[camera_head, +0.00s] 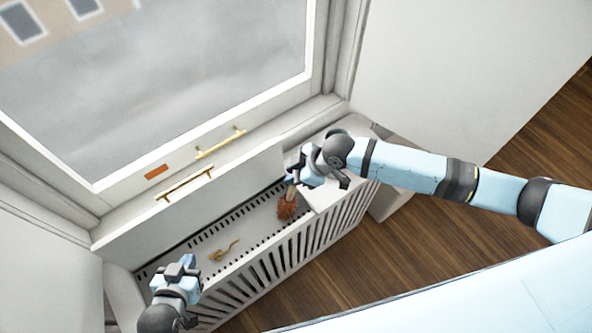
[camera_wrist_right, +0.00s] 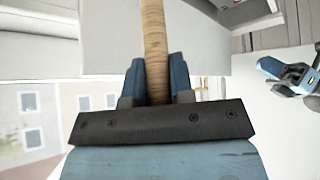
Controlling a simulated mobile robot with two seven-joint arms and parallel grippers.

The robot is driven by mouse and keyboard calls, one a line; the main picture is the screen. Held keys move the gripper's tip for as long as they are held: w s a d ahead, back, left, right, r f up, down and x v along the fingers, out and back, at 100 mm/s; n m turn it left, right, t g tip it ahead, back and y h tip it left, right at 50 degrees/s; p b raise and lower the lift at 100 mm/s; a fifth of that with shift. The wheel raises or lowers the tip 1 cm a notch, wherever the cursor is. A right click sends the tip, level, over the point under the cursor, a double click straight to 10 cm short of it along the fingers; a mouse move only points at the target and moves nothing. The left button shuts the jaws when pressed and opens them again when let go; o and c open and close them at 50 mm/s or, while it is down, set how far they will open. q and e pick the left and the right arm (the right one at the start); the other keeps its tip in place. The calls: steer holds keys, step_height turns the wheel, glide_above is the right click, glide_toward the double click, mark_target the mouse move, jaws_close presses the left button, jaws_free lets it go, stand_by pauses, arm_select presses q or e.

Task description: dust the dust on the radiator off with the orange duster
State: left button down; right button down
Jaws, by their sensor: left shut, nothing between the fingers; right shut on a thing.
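The orange duster (camera_head: 288,208) has its head low over the perforated top of the white radiator (camera_head: 258,222); I cannot tell whether it touches. My right gripper (camera_head: 293,178) is shut on its handle, which shows as a tan wrapped stick (camera_wrist_right: 153,40) between the fingers (camera_wrist_right: 155,82) in the right wrist view. A small yellow-brown patch (camera_head: 222,252), seemingly the dust, lies on the radiator top, left of the duster head and apart from it. My left gripper (camera_head: 184,264) is shut and empty over the radiator's left end; it also shows in the right wrist view (camera_wrist_right: 282,72).
A window with a white frame (camera_head: 210,120) and brass handles (camera_head: 220,142) rises behind the radiator. A raised white panel (camera_head: 235,185) stands along its back edge. Slats (camera_head: 285,255) face the wooden floor (camera_head: 400,270), which is clear in front.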

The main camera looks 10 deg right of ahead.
steer(key=s+a+p, duration=0.1)
steer(key=s+a, duration=0.2)
steer(key=a, duration=0.4)
steer(key=shift+a+p, duration=0.3)
steer(key=shift+p, duration=0.1)
stand_by(0.4)
steer(key=shift+w+d, duration=0.55)
steer(key=shift+d, duration=0.9)
steer(key=shift+w+d, duration=0.6)
steer(key=shift+d, duration=0.85)
steer(key=shift+w+d, duration=0.55)
steer(key=shift+d, duration=0.9)
steer(key=shift+f, duration=0.1)
